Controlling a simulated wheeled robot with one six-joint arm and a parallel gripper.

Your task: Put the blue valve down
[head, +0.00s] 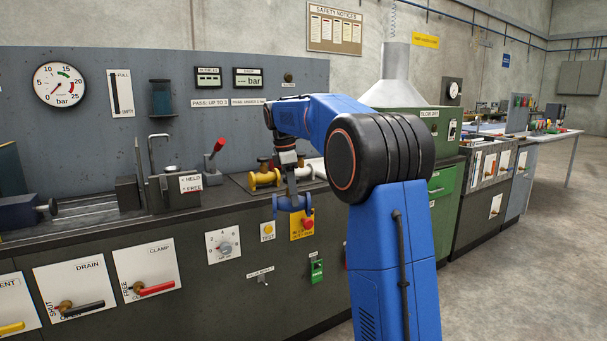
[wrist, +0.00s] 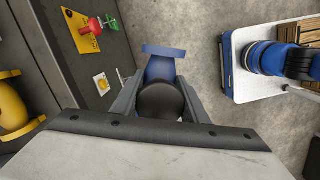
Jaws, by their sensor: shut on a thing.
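The blue valve (head: 293,204) hangs under my gripper (head: 291,188) in the head view, in front of the bench's front face and clear of any support. In the wrist view the blue valve (wrist: 162,66) shows a blue flange end and a dark rounded part. The two jaws of my gripper (wrist: 158,88) close on it from both sides. Its far side is hidden by the gripper.
A yellow flanged valve (head: 264,178) and a pale one (head: 315,168) stand on the bench top (head: 236,189) behind the gripper. A red button on a yellow plate (head: 303,225) is on the bench front. Grey floor (head: 500,270) is open at right.

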